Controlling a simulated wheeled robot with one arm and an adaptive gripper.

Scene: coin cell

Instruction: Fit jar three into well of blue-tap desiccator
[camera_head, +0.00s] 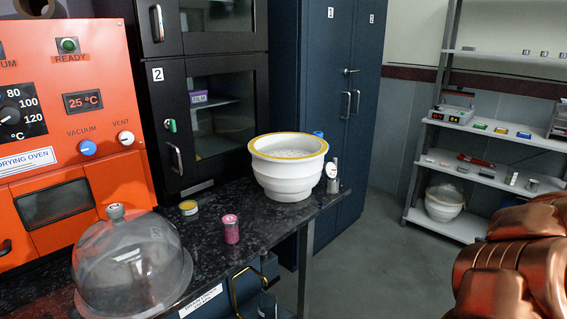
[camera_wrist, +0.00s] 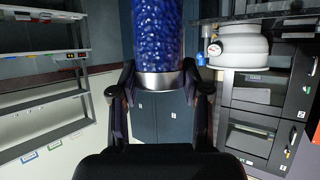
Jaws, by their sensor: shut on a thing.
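My gripper (camera_wrist: 158,84) is shut on a clear jar of blue beads (camera_wrist: 158,35) with a silver metal band or lid (camera_wrist: 160,81). The jar is off the bench, its far end cut off by the frame edge; no number shows. The gripper is outside the head view. The desiccator (camera_head: 288,180) is a white bowl with a yellow rim, uncovered, on the bench. A blue tap (camera_head: 318,134) shows behind its right side, and it also shows in the wrist view (camera_wrist: 201,60). The bowl (camera_wrist: 240,52) appears upside down there, apart from the jar. Its well is not clearly visible.
A clear dome lid (camera_head: 130,265) stands on the dark bench (camera_head: 205,255) at front left. A pink jar (camera_head: 231,230) and a yellow-lidded tin (camera_head: 188,208) stand between dome and bowl. An orange oven (camera_head: 75,110) is left; shelves (camera_head: 480,130) are right, beyond open floor.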

